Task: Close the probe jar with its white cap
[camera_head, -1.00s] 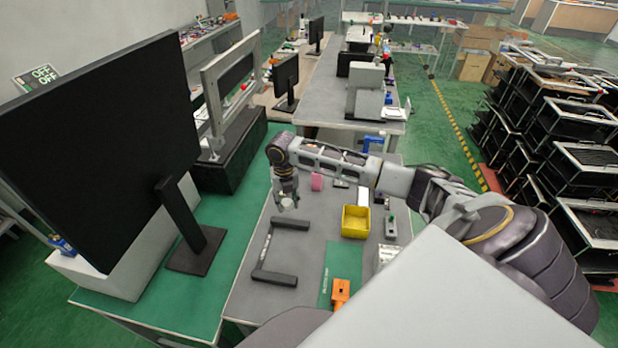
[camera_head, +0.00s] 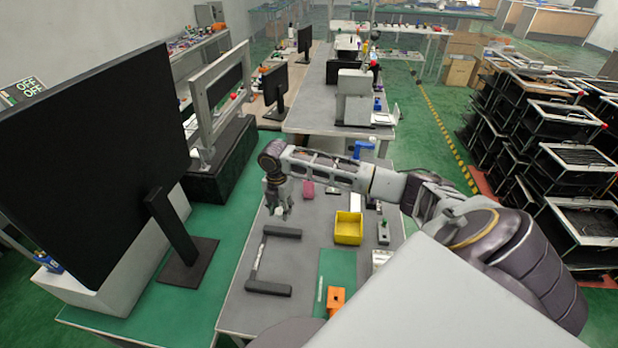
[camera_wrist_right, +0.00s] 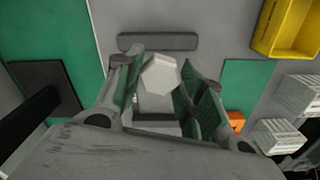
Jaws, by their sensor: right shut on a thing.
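My right gripper (camera_head: 279,207) is above the grey table at its left side, just behind a dark bracket. In the wrist view its two fingers (camera_wrist_right: 160,85) are closed around a pale, many-sided piece that looks like the white cap (camera_wrist_right: 160,73). In the head view the cap is only a small pale spot at the fingertips. A pale shape shows below it between the fingers, too hidden to name. I cannot make out the probe jar for sure in either view. My left gripper is not in view.
The dark bracket (camera_head: 268,288) lies on the table in front of the gripper. A large monitor (camera_head: 95,165) stands at left.

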